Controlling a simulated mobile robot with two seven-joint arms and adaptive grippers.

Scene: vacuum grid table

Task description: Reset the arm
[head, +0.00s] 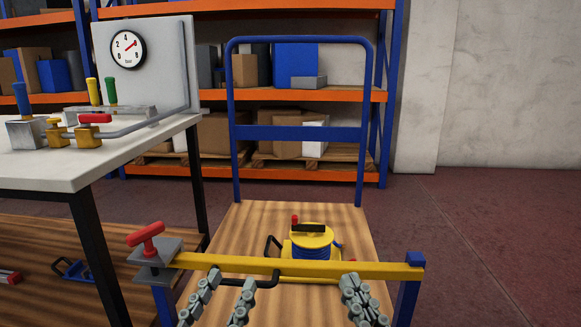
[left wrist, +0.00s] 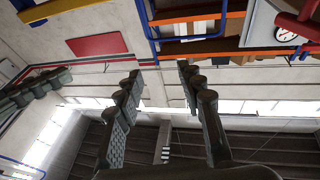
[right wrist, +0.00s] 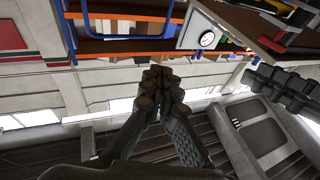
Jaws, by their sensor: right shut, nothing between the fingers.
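My left gripper (head: 231,279) is at the bottom of the head view, left of centre, with its two grey fingers apart. In the left wrist view the left gripper (left wrist: 160,78) is open with a clear gap and nothing between its fingers. My right gripper (head: 350,278) is at the bottom of the head view, right of centre. In the right wrist view the right gripper (right wrist: 158,76) has its fingers together and holds nothing. Both grippers point upward in front of the yellow bar (head: 300,267); I cannot tell whether they touch it.
A white table (head: 60,170) at left carries valves and a panel with a gauge (head: 128,50). A wooden-decked cart (head: 230,225) with a blue handle (head: 300,132) holds a yellow reel (head: 315,238). A red T-handle (head: 146,238) stands at the bar's left end. The right floor is clear.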

